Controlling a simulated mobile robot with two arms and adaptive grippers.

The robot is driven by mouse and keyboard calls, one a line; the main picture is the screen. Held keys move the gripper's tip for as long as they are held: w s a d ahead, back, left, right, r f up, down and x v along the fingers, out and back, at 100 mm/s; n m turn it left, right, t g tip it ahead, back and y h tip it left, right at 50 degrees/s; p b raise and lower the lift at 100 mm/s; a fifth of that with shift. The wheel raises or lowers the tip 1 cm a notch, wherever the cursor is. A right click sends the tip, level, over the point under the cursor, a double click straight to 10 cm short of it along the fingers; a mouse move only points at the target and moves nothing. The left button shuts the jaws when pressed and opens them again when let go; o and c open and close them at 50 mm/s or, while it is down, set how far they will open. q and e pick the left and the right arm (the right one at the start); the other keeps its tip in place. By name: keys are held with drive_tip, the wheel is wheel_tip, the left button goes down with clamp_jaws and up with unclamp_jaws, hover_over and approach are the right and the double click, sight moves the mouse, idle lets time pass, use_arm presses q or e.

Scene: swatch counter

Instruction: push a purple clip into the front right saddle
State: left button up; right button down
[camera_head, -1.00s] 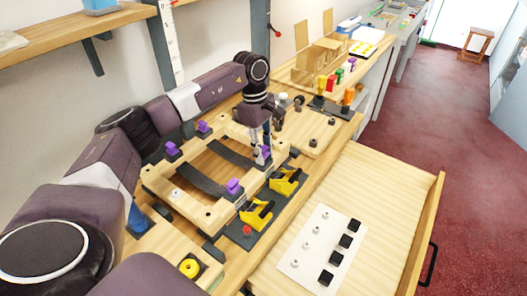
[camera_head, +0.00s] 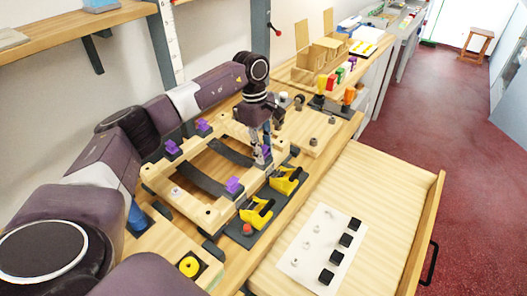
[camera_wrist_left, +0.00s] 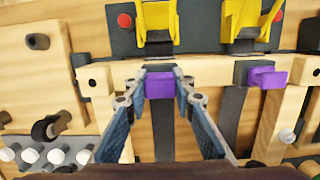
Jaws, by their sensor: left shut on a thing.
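My left gripper (camera_head: 264,157) is shut on a purple clip (camera_wrist_left: 160,86) at the front right of the wooden frame (camera_head: 213,213). In the left wrist view the fingertips (camera_wrist_left: 160,78) sit on both sides of the clip, at the frame's front rail. The dark front right saddle is largely hidden by the clip and fingers, so I cannot tell how deep the clip sits. Another purple clip (camera_head: 233,186) stands in the front left saddle; it also shows in the left wrist view (camera_wrist_left: 267,77). Two more purple clips, (camera_head: 171,147) and (camera_head: 203,126), stand on the back rail. My right gripper is not in view.
Two yellow toggle clamps, (camera_head: 256,214) and (camera_head: 285,182), stand on a dark plate just in front of the frame, near a red button (camera_head: 247,229). An open drawer (camera_head: 380,190) holds a white sheet with black blocks. Colored-handled tools (camera_head: 332,83) stand behind right.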

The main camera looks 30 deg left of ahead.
use_arm(q)
drive_tip(key=shift+s+d+f+b, duration=0.15)
drive_tip(key=shift+s+f+b, duration=0.2)
drive_tip(key=shift+f, duration=0.3)
drive_tip(key=o, duration=0.9)
drive_tip(key=shift+w+f, duration=0.15)
drive_tip(key=shift+w, duration=0.05)
drive_tip(key=o, duration=0.6)
drive_tip(key=shift+w, duration=0.1)
drive_tip(key=shift+a+r, duration=0.2)
drive_tip(key=shift+r, duration=0.1)
